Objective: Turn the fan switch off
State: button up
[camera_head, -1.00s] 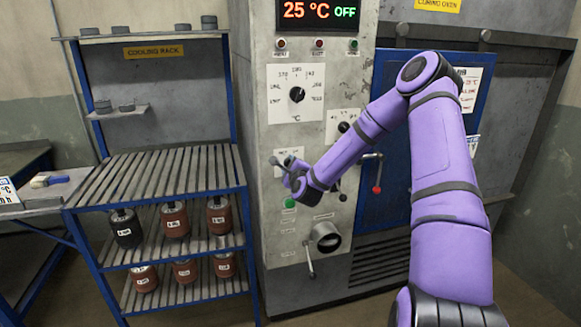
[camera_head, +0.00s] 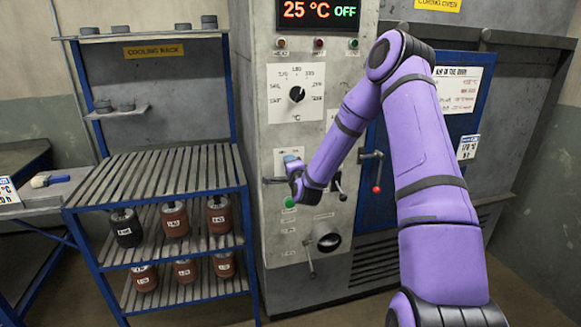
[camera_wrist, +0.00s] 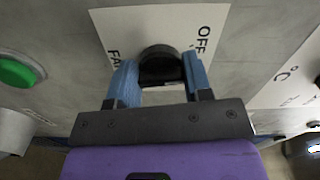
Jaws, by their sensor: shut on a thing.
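The fan switch is a black round knob (camera_wrist: 160,62) on a white plate (camera_wrist: 190,14) marked "OFF" and, partly hidden, "FA". It is on the grey control panel of the oven. My gripper (camera_wrist: 160,76) is shut on this knob, with one blue finger on each side of it in the wrist view. In the head view my gripper (camera_head: 283,180) is at the panel, just below the small white plate (camera_head: 289,154). The knob cannot be made out there. The knob's pointer direction is not clear.
A green button (camera_wrist: 15,72) sits left of the switch in the wrist view. A temperature dial (camera_head: 296,94) is above. A red-tipped lever (camera_head: 377,188) and a round port (camera_head: 328,241) are nearby. A slatted cooling rack (camera_head: 160,178) stands left.

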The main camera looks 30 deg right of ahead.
jog(key=shift+f+n, duration=0.1)
jog(key=shift+n, duration=2.1)
jog(key=o, duration=0.9)
jog(key=shift+s, duration=0.1)
jog(key=v, duration=1)
jog(key=shift+s+a, duration=0.1)
jog(key=shift+s, duration=0.25)
